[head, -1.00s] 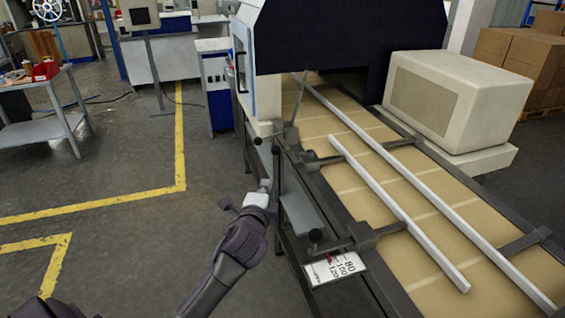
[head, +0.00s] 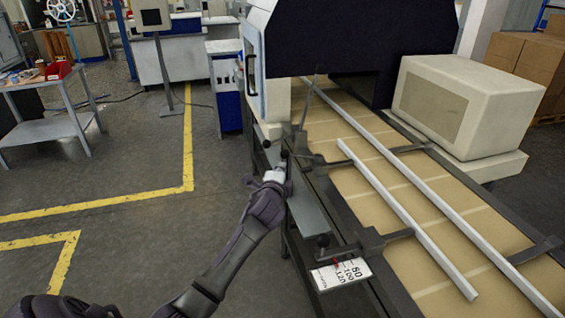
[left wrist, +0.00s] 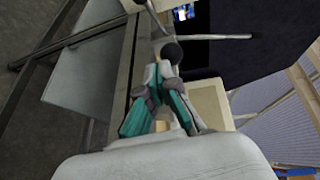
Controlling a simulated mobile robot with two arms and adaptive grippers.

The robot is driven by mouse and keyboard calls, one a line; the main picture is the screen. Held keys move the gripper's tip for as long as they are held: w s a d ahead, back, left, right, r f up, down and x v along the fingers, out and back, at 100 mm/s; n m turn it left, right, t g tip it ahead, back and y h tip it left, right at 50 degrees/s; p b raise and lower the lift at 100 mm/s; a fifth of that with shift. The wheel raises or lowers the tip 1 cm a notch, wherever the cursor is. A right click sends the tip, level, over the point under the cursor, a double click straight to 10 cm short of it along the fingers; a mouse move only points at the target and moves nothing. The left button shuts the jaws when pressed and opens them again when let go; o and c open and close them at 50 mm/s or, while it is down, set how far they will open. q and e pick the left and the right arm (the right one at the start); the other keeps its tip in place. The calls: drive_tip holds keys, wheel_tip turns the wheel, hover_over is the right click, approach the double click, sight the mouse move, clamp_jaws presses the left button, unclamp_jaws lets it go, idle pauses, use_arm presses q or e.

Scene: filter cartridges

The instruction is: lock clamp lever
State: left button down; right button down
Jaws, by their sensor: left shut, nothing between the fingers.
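My left gripper (head: 281,167) reaches the near rail of the conveyor, beside the farther clamp (head: 308,160). Its teal and grey fingers (left wrist: 163,88) are shut and empty in the left wrist view. A dark round knob (left wrist: 171,52) is just beyond the fingertips; I cannot tell whether they touch it. In the head view, a dark-knobbed lever (head: 266,144) shows just above the gripper, and a thin grey lever (head: 306,104) stands tilted behind it. The nearer clamp (head: 370,241) has its own knob (head: 323,240). The right gripper is not in view.
Two pale guide rails (head: 408,218) run along the tan conveyor belt (head: 478,222). A white scale plate (head: 341,274) with a red pointer hangs at the near edge. A dark-hooded machine (head: 355,35) covers the far end.

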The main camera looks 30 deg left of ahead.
use_arm(q)
drive_tip(key=shift+w+a+r, duration=0.15)
drive_tip(key=shift+w+a, duration=0.1)
drive_tip(key=shift+w, duration=0.35)
drive_tip(key=shift+w+a+r, duration=0.1)
drive_tip(key=shift+w+a, duration=0.1)
drive_tip(key=shift+w, duration=0.35)
drive_tip(key=shift+r, duration=0.1)
